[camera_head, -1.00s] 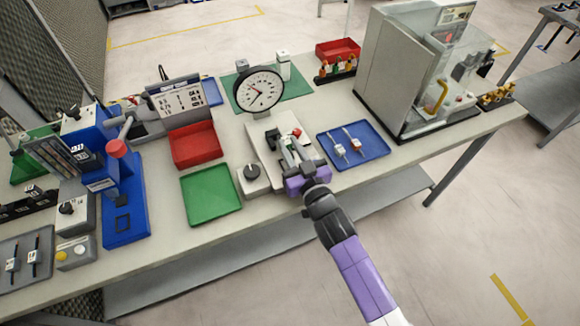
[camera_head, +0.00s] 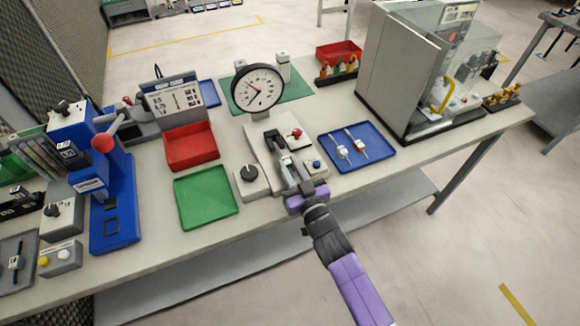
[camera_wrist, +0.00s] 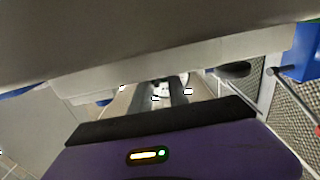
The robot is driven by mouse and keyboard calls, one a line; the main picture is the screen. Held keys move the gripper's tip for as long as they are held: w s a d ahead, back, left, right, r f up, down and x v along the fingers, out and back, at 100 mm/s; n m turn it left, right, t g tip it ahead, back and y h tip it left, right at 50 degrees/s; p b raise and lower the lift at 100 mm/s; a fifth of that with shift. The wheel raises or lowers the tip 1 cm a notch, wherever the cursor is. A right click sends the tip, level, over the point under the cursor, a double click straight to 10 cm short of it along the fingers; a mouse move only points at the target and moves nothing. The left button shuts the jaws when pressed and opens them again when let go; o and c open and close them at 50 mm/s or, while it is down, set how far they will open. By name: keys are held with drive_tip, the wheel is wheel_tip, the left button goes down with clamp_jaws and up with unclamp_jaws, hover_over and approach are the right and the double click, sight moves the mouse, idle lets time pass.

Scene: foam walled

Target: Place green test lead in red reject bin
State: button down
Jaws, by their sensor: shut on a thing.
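My gripper (camera_head: 289,166) is at the front of the grey test fixture (camera_head: 262,150) under the round dial gauge. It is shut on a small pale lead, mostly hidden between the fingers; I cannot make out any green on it. In the wrist view the fingers (camera_wrist: 170,93) show with small white parts between and beside them. An empty red tray (camera_head: 190,147) lies left of the fixture, behind an empty green tray (camera_head: 206,197). Another red bin (camera_head: 338,52) stands at the back of the bench. I cannot tell which is the reject bin.
A blue tray (camera_head: 375,163) with two leads lies right of the fixture. A control box with a black knob (camera_head: 250,178) stands between fixture and green tray. A blue press (camera_head: 112,200) stands at left, a clear-fronted cabinet (camera_head: 400,75) at right. The dial gauge (camera_head: 258,90) rises behind.

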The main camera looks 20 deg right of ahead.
drive_tip(key=shift+f, duration=0.2)
drive_tip(key=c, duration=1.3)
unclamp_jaws()
drive_tip(key=shift+o, duration=0.2)
drive_tip(key=s, duration=0.8)
drive_tip(key=shift+b, duration=0.4)
